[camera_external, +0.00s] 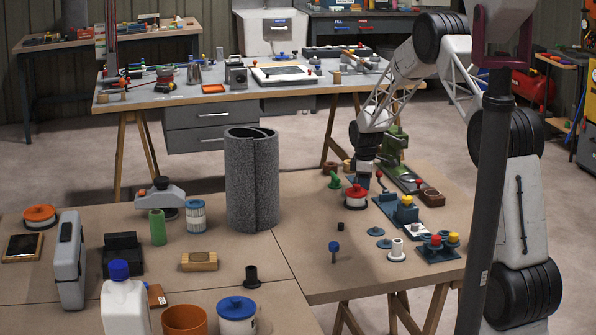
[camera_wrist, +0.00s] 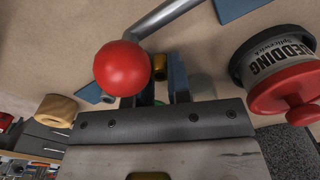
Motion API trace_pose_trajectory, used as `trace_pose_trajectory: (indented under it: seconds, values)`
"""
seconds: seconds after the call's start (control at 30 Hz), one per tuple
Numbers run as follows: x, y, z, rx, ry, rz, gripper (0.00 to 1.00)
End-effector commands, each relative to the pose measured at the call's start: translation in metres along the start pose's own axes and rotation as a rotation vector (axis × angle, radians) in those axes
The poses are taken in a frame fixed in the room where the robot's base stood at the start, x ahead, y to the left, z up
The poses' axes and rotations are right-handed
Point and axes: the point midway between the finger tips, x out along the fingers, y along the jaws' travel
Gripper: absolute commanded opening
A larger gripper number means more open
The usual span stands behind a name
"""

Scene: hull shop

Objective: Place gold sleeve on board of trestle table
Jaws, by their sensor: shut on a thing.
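My gripper (camera_external: 362,178) is low over the right part of the tan trestle table board (camera_external: 325,285), beside a green machine. In the wrist view, my gripper's two dark fingers (camera_wrist: 163,88) are close together on a small gold piece, which looks like the gold sleeve (camera_wrist: 160,66). A red ball knob (camera_wrist: 122,69) covers part of the fingers and the sleeve there. The external view does not show the sleeve clearly, and I cannot tell its height above the board.
A red-lidded tin (camera_external: 356,196) marked BEDDING stands close by; it also shows in the wrist view (camera_wrist: 280,75). The green machine (camera_external: 395,150) is behind my gripper. Blue fixtures (camera_external: 398,208) stand to the right. Bare board lies in front, left of a white flanged piece (camera_external: 397,251).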

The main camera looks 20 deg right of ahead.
Motion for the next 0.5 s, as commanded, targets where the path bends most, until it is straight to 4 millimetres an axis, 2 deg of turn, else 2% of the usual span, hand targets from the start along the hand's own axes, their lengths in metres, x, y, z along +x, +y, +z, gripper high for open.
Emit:
trace_pose_trajectory:
  seconds: [0.33,0.37,0.5]
  values:
    - [0.0030,0.0000,0.0000,0.000,0.000,0.000,0.00]
    - [0.0025,0.0001,0.0000,0.000,0.000,0.000,0.22]
    - [0.0024,0.0000,0.0000,0.000,0.000,0.000,0.43]
